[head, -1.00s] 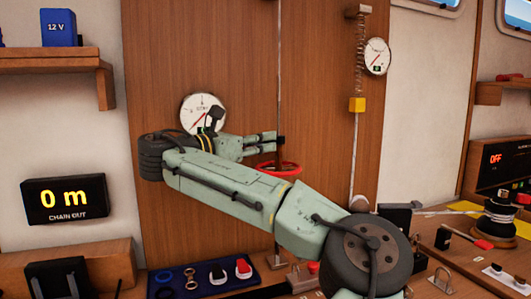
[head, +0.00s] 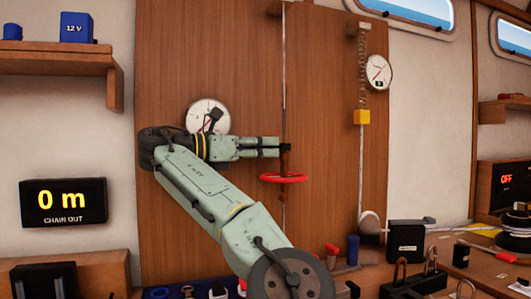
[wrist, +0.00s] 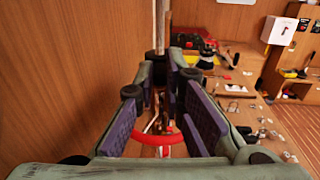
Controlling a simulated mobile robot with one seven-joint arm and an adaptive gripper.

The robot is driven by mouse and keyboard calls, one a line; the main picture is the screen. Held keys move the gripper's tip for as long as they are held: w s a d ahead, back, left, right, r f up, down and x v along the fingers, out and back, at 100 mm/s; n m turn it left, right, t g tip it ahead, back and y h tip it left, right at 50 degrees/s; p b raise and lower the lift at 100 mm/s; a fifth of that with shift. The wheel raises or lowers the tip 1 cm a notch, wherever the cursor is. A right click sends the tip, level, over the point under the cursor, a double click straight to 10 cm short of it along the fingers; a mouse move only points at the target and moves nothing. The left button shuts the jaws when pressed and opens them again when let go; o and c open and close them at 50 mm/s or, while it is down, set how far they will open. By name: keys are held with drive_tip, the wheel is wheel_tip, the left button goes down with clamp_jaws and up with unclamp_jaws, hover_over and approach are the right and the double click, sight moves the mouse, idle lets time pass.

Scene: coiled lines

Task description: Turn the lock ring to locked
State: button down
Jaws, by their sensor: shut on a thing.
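A red ring (head: 284,178) sits level around a thin vertical rod (head: 284,85) in front of the wood panel. I take it to be the lock ring, but no locked mark can be read. A brown fitting (head: 285,160) is on the rod just above the ring. My gripper (head: 279,148) reaches in from the left, just above the red ring, and is shut on the brown fitting. In the wrist view, the purple-padded fingers (wrist: 170,100) stand on both sides of the rod. The red ring (wrist: 172,137) shows between and below them, partly hidden by the fingers.
A round dial (head: 208,116) is on the panel behind my wrist. To the right hang a spring with a yellow block (head: 362,117) and another dial (head: 378,71). A cluttered bench (head: 440,270) lies below right.

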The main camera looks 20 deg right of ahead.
drive_tip(key=c, duration=1.7)
unclamp_jaws()
drive_tip(key=shift+r+p, duration=0.15)
drive_tip(key=shift+p, duration=0.3)
